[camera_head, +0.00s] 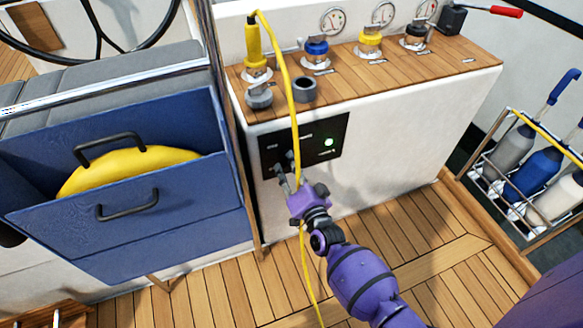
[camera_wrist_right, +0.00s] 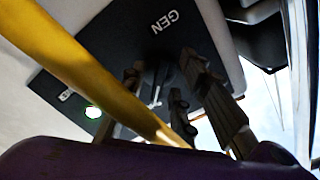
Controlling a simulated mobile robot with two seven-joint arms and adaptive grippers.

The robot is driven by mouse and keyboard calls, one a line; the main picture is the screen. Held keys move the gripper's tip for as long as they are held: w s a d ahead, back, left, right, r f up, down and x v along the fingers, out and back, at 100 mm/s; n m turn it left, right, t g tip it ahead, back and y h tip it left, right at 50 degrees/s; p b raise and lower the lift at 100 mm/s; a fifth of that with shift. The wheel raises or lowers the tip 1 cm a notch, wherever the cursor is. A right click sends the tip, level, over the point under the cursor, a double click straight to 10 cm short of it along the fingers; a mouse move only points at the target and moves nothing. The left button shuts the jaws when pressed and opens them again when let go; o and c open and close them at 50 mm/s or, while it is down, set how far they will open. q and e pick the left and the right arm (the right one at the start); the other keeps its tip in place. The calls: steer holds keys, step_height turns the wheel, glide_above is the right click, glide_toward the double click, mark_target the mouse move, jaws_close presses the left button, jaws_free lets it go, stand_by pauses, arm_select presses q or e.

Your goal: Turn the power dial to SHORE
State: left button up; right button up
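The black power panel (camera_head: 335,127) is on the front face of the white console, with a lit green lamp (camera_head: 328,142) at its right. It also shows in the right wrist view (camera_wrist_right: 140,40), where a "GEN" label (camera_wrist_right: 165,21) is readable; other small labels are not. My right gripper (camera_head: 284,158) is at the panel's left part, its fingers pointing at the panel and apart in the right wrist view (camera_wrist_right: 163,68). The dial is not clearly seen; the fingers cover that area, so I cannot tell its setting or whether they touch it. My left gripper is not in view.
A yellow cable (camera_head: 289,85) hangs from the console top past the panel, close to my right gripper; it crosses the wrist view (camera_wrist_right: 75,55). A blue locker (camera_head: 130,215) stands left, a rack of bottles (camera_head: 540,175) right. The wooden floor (camera_head: 430,250) between is mostly clear.

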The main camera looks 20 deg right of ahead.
steer(key=shift+s, duration=0.2)
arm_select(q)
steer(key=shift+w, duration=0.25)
arm_select(e)
steer(key=s, duration=1.1)
steer(key=shift+s+d, duration=0.2)
steer(key=shift+s, duration=0.1)
